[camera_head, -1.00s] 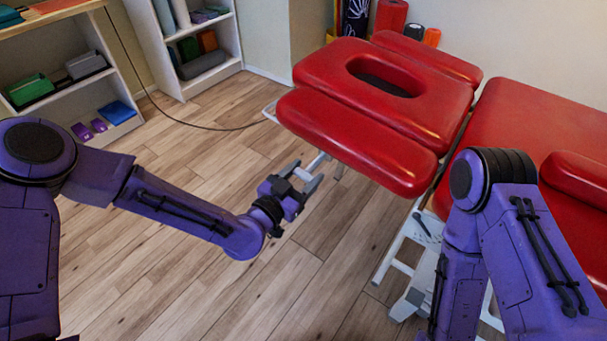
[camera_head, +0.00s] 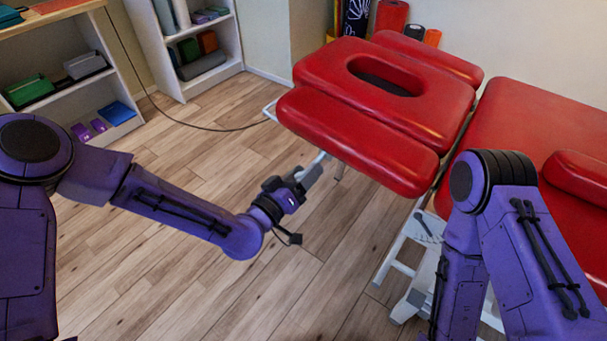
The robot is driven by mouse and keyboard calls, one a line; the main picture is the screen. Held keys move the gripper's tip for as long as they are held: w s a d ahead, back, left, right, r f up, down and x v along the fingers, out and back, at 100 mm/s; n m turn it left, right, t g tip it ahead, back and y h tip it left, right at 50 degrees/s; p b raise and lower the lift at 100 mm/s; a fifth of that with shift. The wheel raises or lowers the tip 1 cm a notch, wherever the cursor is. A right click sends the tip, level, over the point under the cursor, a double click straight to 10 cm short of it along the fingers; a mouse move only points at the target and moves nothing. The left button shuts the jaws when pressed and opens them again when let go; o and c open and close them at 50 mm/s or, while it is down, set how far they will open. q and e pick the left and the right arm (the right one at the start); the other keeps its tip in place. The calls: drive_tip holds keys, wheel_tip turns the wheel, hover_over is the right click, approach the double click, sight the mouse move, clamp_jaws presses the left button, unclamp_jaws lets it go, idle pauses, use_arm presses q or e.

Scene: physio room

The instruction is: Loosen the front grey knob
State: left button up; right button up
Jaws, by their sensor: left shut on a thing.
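The red treatment table (camera_head: 455,115) has a face section with an oval hole and a red front armrest pad (camera_head: 355,140). A thin light metal rod (camera_head: 318,160) comes out from under that pad's left part. My left gripper (camera_head: 311,178) is at the lower end of this rod, below the pad's edge. It is turned so that one grey finger covers most of what lies between the fingers. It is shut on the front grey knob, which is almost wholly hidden. My right arm (camera_head: 490,220) shows at the right, but its gripper is out of view.
The table's white metal frame (camera_head: 395,262) and a base part stand at the lower right, near my right arm. Shelves (camera_head: 205,55) with blocks and rolls stand at the back left. A dark cable (camera_head: 205,129) runs to the table. The wooden floor (camera_head: 190,280) is clear.

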use_arm(q)
drive_tip(key=n, duration=0.4)
drive_tip(key=shift+n, duration=0.3)
drive_tip(key=shift+f+n+b, duration=0.1)
drive_tip(key=shift+n+b, duration=0.25)
drive_tip(key=shift+n, duration=1.85)
drive_tip(key=o, duration=1.1)
drive_tip(key=shift+c, duration=0.2)
drive_tip(key=v, duration=1)
drive_tip(key=shift+s+a, duration=0.15)
drive_tip(key=shift+s, duration=0.1)
